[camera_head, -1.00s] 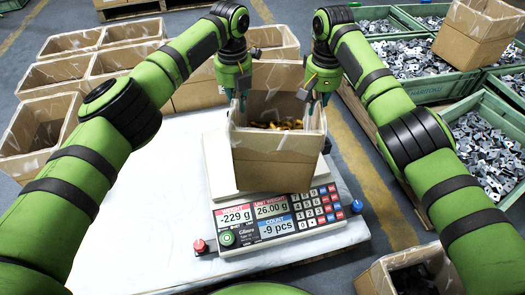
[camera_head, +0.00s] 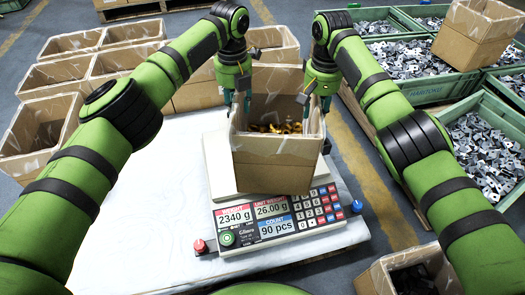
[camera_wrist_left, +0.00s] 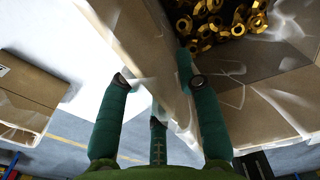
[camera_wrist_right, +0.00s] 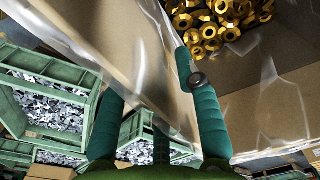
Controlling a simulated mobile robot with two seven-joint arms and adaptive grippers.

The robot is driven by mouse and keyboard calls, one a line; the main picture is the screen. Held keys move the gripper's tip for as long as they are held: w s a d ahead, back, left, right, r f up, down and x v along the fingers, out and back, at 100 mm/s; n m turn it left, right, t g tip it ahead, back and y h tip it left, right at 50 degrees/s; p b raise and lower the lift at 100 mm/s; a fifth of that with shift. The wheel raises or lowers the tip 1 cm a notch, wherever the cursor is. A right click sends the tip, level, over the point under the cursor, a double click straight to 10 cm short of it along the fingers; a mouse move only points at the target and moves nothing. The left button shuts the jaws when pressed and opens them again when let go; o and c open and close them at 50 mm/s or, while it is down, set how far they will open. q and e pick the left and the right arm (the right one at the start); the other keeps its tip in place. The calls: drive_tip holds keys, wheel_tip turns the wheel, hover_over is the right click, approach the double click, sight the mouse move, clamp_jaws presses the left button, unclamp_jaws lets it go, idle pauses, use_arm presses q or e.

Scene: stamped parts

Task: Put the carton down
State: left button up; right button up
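The carton (camera_head: 272,162) is an open-topped brown box with gold-coloured nut-like parts (camera_head: 275,127) inside. It stands upright on the counting scale (camera_head: 278,216), whose display reads 2340 g and 90 pcs. My left gripper (camera_head: 239,102) is shut on the carton's left wall, and my right gripper (camera_head: 315,101) on its right wall. The left wrist view shows one finger inside the wall and two outside (camera_wrist_left: 158,90). The right wrist view shows the same straddle (camera_wrist_right: 150,90). The carton hides part of the scale's plate.
Several open cartons (camera_head: 120,62) stand behind and left. Green crates of metal stampings (camera_head: 425,92) fill the right side, with a carton (camera_head: 477,35) on one. Another carton (camera_head: 412,270) is at front right. The white table top (camera_head: 135,230) is clear left of the scale.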

drive_tip(key=shift+r, duration=0.15)
use_arm(q)
wheel_tip(320, 180, up, 11)
use_arm(e)
wheel_tip(320, 180, up, 12)
idle(0.4)
idle(0.4)
